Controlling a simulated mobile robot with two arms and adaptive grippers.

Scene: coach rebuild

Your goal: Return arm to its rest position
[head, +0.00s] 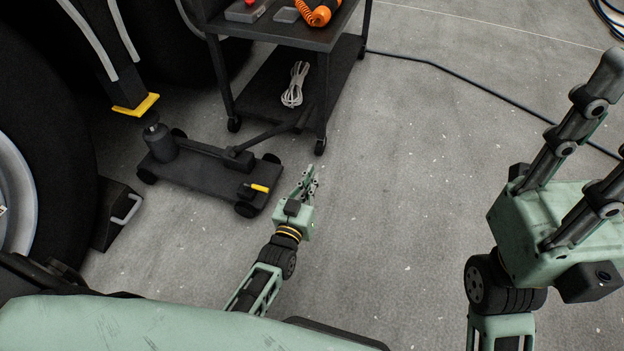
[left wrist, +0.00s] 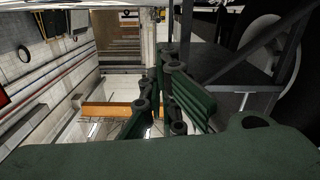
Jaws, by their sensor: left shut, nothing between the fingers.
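My left gripper (head: 309,177) shows near the middle of the head view, small, over the grey floor. Its green and dark fingers are together with nothing between them. In the left wrist view its dark green fingers (left wrist: 165,85) rise across the middle, close together. My left arm (head: 262,280) reaches out from the lower left and is clear of the jack and the cart. My right gripper (head: 612,125) is large at the right edge of the head view. Its two fingers stand apart and hold nothing visible; one fingertip is cut off by the frame.
A dark floor jack (head: 205,170) with yellow handle lies just left of my left gripper. A black tool cart (head: 284,34) stands behind it. A wheel chock (head: 117,215) sits by the big tire (head: 60,130). A cable (head: 455,75) crosses the floor; the middle floor is clear.

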